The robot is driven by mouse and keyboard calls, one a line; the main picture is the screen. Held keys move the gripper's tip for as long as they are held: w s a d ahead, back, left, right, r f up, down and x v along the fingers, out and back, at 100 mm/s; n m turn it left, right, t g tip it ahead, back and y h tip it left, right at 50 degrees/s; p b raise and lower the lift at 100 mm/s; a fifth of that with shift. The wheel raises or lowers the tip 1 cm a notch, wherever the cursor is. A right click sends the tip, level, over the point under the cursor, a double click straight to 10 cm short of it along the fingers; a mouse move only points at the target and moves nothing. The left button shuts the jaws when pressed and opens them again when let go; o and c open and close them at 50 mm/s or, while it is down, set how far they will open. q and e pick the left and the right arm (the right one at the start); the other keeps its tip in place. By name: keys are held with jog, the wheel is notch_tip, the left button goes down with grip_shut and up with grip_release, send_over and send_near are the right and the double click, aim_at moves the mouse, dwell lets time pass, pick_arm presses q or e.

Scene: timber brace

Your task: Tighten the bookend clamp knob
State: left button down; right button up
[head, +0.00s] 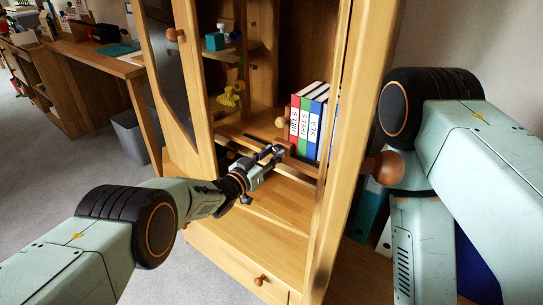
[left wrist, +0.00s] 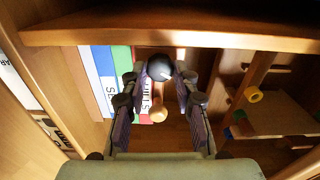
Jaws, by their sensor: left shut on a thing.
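The clamp knob is a dark round ball (left wrist: 160,67) in the left wrist view. It sits between the fingertips of my left gripper (left wrist: 164,72), which are shut on it. In the head view my left gripper (head: 272,153) reaches into the cabinet at the front edge of the shelf, below the books, and hides the knob. A light wooden ball (head: 280,122), seemingly part of the bookend, stands beside the books; it also shows between the fingers in the left wrist view (left wrist: 157,113). My right gripper is not in view; only its arm shows at the right.
Red, green and blue books (head: 308,118) stand upright on the shelf. A glass door (head: 165,70) is open on the left, and the cabinet's right upright (head: 340,150) is close to my right arm. Yellow (head: 230,95) and teal (head: 215,41) objects sit on side shelves.

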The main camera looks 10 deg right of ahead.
pick_arm(q)
jog(key=m+b, duration=0.1)
jog(key=m, duration=0.1)
jog(key=shift+f+m, duration=0.15)
jog(key=shift+m, duration=0.15)
jog(key=shift+m+b, duration=0.95)
jog(key=shift+m, duration=0.85)
jog(key=c, duration=1)
grip_release()
jog(key=shift+v, duration=6.05)
